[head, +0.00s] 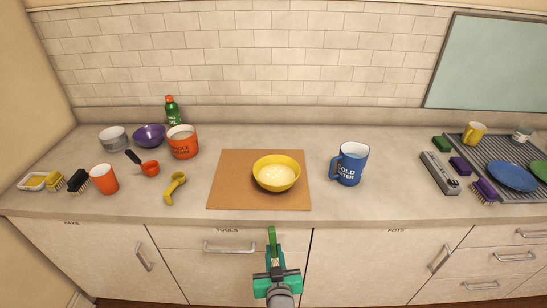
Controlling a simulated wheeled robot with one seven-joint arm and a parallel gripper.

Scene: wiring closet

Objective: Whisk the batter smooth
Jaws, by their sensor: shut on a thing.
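A yellow bowl (277,188) stands on a tan board (228,185) in the middle of the counter. Pale batter (275,175) with lighter flecks or lumps lies in it. My gripper (273,253) is at the bottom centre, in front of the counter edge and nearer to me than the bowl. It is shut on a slim green thing (272,236) that points up toward the counter. This looks like a handle, but whisk wires cannot be made out. The gripper is apart from the bowl.
A blue mug (350,164) marked COLD WATER stands right of the board. A drying rack (490,155) with dishes is far right. The drawer marked TOOLS (205,242) is closed.

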